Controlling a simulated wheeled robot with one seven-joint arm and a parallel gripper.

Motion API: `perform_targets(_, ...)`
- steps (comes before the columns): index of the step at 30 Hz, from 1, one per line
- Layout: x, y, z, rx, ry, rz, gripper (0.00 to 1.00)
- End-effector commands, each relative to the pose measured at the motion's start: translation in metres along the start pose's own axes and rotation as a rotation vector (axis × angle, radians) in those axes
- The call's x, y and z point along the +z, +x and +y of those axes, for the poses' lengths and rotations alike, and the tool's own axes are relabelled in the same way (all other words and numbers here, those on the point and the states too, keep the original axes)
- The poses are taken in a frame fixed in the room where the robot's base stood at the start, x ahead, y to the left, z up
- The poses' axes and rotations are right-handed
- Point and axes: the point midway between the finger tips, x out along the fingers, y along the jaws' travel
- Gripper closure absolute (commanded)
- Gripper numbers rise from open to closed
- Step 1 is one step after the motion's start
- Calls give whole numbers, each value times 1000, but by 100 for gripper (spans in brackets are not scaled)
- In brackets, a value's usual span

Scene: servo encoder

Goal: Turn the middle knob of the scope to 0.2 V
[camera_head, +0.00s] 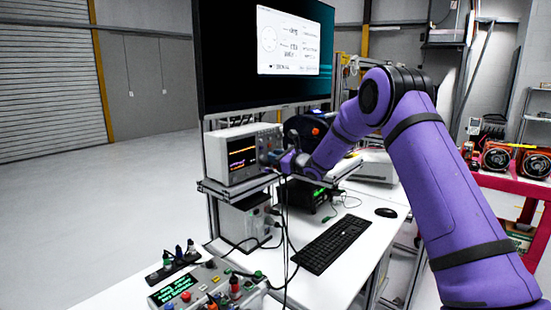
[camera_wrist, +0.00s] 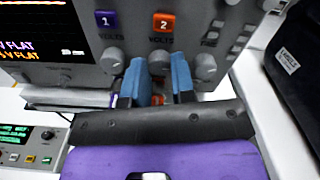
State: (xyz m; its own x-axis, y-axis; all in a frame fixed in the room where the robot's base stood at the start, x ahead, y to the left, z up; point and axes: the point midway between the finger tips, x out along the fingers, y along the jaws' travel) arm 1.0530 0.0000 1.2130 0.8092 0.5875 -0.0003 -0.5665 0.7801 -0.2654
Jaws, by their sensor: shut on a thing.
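The scope (camera_head: 228,147) stands on a shelf under the big monitor, its lit screen facing right. In the wrist view its front panel (camera_wrist: 190,20) has a purple "1" label and an orange "2" label, each above the word VOLTS. The middle knob (camera_wrist: 159,62) is grey and sits below the orange label. My gripper (camera_wrist: 158,72) has its two blue fingers on either side of this knob, shut on it. The knob's lower part is hidden between the fingers. I cannot read a voltage setting. In the head view my gripper (camera_head: 281,161) is at the scope's front.
Grey knobs flank the middle one, on the left (camera_wrist: 110,60) and right (camera_wrist: 204,65), close to my fingers. A dark case (camera_wrist: 295,70) stands to the right. Cables (camera_head: 285,225) hang below the scope. A keyboard (camera_head: 332,243) lies on the white bench; a button box (camera_head: 205,290) is in front.

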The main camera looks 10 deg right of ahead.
Motion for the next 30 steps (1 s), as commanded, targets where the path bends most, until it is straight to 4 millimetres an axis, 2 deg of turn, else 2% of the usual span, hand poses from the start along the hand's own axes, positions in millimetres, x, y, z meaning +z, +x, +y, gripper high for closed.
perform_targets(10,0,0,0,0,-283,0,100)
perform_targets(22,0,0,0,0,-323,0,100)
perform_targets(23,0,0,0,0,-323,0,74)
perform_targets(24,0,0,0,0,-322,0,65)
perform_targets(30,0,0,0,0,-322,0,65)
